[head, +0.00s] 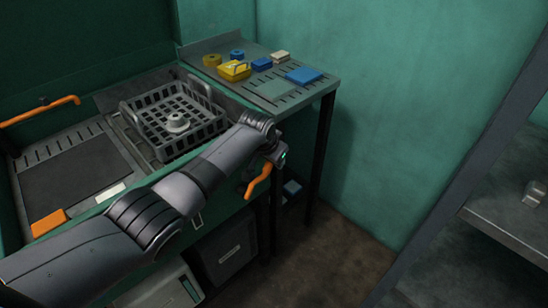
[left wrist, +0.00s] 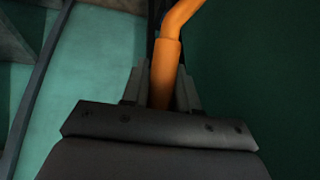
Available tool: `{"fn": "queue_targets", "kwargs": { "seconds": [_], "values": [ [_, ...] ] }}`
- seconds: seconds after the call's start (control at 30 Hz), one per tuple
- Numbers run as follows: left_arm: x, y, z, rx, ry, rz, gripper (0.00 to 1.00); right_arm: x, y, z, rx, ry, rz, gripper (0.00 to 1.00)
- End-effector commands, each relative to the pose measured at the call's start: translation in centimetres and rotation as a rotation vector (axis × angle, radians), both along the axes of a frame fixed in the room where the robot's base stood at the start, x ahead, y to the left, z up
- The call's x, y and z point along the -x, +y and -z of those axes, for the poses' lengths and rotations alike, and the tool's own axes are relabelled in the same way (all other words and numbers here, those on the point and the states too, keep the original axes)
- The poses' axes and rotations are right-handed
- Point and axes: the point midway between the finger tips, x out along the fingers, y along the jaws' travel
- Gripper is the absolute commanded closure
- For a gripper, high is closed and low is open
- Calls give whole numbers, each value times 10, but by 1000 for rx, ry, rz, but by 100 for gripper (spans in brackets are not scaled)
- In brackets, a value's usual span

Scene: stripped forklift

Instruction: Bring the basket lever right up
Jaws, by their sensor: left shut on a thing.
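The orange basket lever (head: 258,181) is at the front right of the green counter, angled down to the left below my left gripper (head: 274,162). In the left wrist view the orange lever (left wrist: 166,75) runs between the two fingers of my left gripper (left wrist: 161,88), which is shut on it. The lever's upper end is hidden by the gripper in the head view. A grey basket (head: 139,133) with a light round piece (head: 177,122) in it sits in the counter behind my forearm. My right gripper is not in view.
A side table (head: 265,92) at the back right holds a yellow basket, blue blocks, sponges and rolls. Another orange handle (head: 45,110) is at the far left. An orange block (head: 48,222) lies on the counter. A metal shelf (head: 510,215) stands at right, with open floor between.

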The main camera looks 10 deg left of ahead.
Motion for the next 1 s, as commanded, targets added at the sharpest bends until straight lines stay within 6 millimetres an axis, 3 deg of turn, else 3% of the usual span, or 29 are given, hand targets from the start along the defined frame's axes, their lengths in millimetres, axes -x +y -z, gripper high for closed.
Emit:
{"fn": "queue_targets", "kwargs": {
  "seconds": [0.2,0.23,0.3,0.67,1.0],
  "values": [
    [0,-1,0,0,-2,3,100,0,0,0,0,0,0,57],
    [0,-1,0,0,-2,3,65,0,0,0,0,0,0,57],
    [0,-1,0,0,-1,3,50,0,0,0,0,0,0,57],
    [1,0,-2,0,0,1,50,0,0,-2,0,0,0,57],
    [13,3,-29,1,-2,2,50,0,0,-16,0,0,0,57]
  ]
}}
